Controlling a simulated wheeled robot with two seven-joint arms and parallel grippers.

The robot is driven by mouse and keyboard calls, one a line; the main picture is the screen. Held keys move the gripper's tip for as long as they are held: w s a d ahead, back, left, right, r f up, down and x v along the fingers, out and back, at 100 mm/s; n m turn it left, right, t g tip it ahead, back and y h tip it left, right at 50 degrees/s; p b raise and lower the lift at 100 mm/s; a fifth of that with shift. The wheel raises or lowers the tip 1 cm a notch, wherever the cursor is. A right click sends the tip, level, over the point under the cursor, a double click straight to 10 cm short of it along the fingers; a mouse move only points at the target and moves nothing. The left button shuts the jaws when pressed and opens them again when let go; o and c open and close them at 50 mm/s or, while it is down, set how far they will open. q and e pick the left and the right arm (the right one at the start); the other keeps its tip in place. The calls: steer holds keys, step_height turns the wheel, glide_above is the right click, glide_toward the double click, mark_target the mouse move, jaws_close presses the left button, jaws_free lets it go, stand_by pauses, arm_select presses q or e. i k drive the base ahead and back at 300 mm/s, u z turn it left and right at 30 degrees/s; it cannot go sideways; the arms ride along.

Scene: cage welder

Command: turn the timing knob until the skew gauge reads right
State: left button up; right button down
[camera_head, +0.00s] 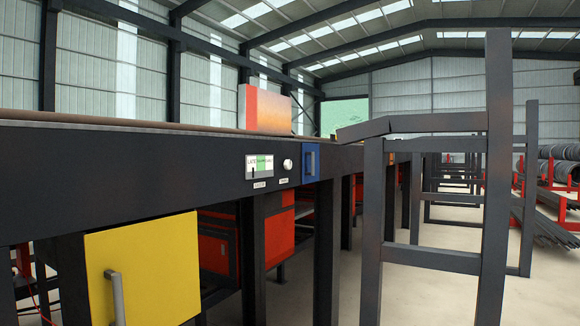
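The skew gauge (259,166) is a small white panel on the dark front beam of the machine, near the middle of the view. Its left end reads LATE, its middle is green, and the lettering at its right is too small to read surely. A thin dark mark, seemingly the needle, stands at the left part, left of the green. The timing knob (288,165) is a small round pale knob just right of the gauge. Small labels sit below both. Neither of my grippers is in view, and nothing touches the knob.
A yellow door (145,270) with a grey handle (115,297) is below the beam at left. A blue-framed panel (311,162) is right of the knob. A red-orange box (265,109) stands on top. A dark upright frame (496,180) stands at right. Open floor (428,285) shows there.

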mark_target(288, 164)
steer(key=z, duration=0.45)
steer(key=i, duration=0.55)
steer(key=z, duration=0.7)
steer(key=i, duration=0.95)
steer(key=u, duration=0.15)
